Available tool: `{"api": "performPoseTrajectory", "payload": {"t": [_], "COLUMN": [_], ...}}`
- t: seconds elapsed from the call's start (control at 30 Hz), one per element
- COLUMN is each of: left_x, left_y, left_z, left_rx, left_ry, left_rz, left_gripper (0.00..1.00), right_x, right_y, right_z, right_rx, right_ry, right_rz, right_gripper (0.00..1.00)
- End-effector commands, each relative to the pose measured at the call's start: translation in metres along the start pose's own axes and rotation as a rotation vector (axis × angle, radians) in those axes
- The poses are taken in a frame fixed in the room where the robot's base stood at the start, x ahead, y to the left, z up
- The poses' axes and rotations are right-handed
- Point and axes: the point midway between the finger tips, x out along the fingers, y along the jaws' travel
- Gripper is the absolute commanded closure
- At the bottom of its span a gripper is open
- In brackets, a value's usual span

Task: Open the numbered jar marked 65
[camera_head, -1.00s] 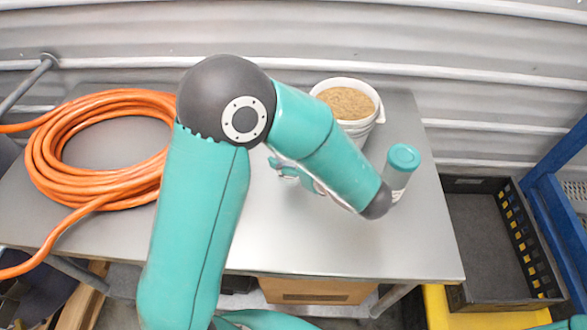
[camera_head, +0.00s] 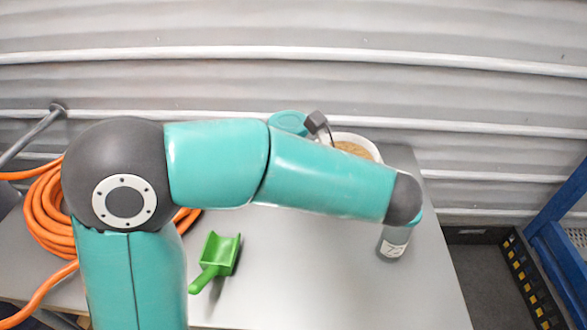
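My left arm crosses the picture from the lower left. A dark grey piece, apparently a fingertip of my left gripper (camera_head: 317,123), shows above the forearm. Right beside it is a round teal lid (camera_head: 288,122); whatever is below the lid is hidden by my arm, and no number shows there. I cannot tell whether the gripper holds it. A grey jar (camera_head: 392,245) stands on the table under my arm's elbow end; its label appears to read 72, and only a sliver of teal lid shows. I see no number 65. My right gripper is not in view.
A white bucket (camera_head: 374,147) of brown substrate stands behind my forearm. A green scoop (camera_head: 218,258) lies on the grey table (camera_head: 310,275). A coiled orange hose (camera_head: 45,212) is at left. A black crate (camera_head: 478,262) and blue frame (camera_head: 563,240) are at right.

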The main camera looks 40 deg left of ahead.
Motion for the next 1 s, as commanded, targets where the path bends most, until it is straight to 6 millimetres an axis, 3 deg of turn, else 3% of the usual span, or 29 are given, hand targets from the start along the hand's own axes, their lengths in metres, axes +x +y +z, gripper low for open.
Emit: {"api": "performPoseTrajectory", "payload": {"t": [0.13,0.17,0.53,1.0], "left_x": [-0.0002,-0.0002,-0.0001,0.0005], "left_y": [-0.0001,-0.0001,-0.0002,0.0006], "left_z": [0.0005,0.0005,0.0002,0.0004], "left_rx": [-0.001,-0.001,-0.002,-0.003], "left_ry": [-0.001,-0.001,-0.001,-0.001], "left_rz": [-0.001,-0.001,-0.001,0.001], "left_gripper": [0.8,0.39,0.99,1.0], "right_x": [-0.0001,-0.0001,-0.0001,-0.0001], "right_y": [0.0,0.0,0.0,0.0], "right_z": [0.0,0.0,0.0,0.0], "right_rx": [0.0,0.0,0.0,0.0], "right_ry": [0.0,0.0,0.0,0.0], "right_rz": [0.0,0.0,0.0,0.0], "right_gripper": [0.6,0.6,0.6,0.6]}}
